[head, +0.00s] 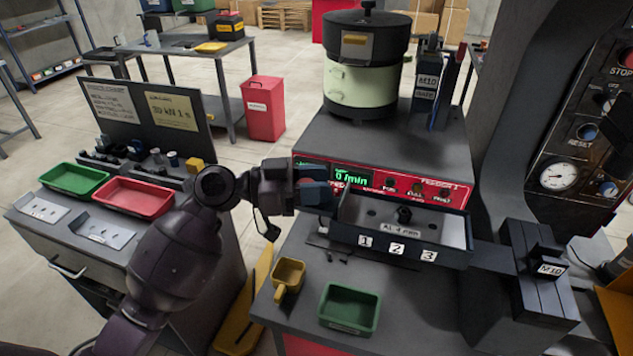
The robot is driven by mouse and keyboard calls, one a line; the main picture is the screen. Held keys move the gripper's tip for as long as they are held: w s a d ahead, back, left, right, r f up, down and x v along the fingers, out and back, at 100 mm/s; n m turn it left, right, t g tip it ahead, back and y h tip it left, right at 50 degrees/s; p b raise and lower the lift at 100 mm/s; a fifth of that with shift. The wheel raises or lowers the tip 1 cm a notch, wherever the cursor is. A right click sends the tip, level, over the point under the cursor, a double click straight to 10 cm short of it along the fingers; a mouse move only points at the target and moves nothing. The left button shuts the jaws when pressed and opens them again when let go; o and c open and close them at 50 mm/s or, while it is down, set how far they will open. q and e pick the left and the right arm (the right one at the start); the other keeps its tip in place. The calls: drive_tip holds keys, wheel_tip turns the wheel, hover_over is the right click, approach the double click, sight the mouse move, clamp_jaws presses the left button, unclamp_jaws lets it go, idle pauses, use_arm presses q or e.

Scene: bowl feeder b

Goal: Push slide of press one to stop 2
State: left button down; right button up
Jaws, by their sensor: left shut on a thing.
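The slide of press one is a dark, shallow tray (450,256) on the bench, in the middle right of the head view. Its front carries the labels 1, 2 and 3 (396,248) and an "Al 4 mm" tag. My left gripper (322,196) is at the tray's left end, shut on what looks like the slide's end. The fingertips and the exact grip are partly hidden. My right gripper is not in view.
A bowl feeder (362,85) stands behind on a grey housing with a red control panel (385,182). A dark block marked M10 (540,270) is at the right. A yellow scoop (289,274) and green bin (349,308) are in front. A press column (500,120) rises at the right.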

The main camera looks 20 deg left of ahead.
sight(395, 233)
use_arm(q)
drive_tip(key=d+b, duration=0.1)
drive_tip(key=d, duration=0.8)
drive_tip(key=shift+s+d, duration=0.15)
drive_tip(key=shift+s, duration=0.05)
drive_tip(key=d, duration=1.4)
drive_tip(key=shift+s+d, duration=0.2)
drive_tip(key=shift+d, duration=0.2)
drive_tip(key=c, duration=0.8)
unclamp_jaws()
drive_tip(key=b+v, duration=0.1)
drive_tip(key=v, duration=1)
drive_tip(key=shift+b, duration=0.35)
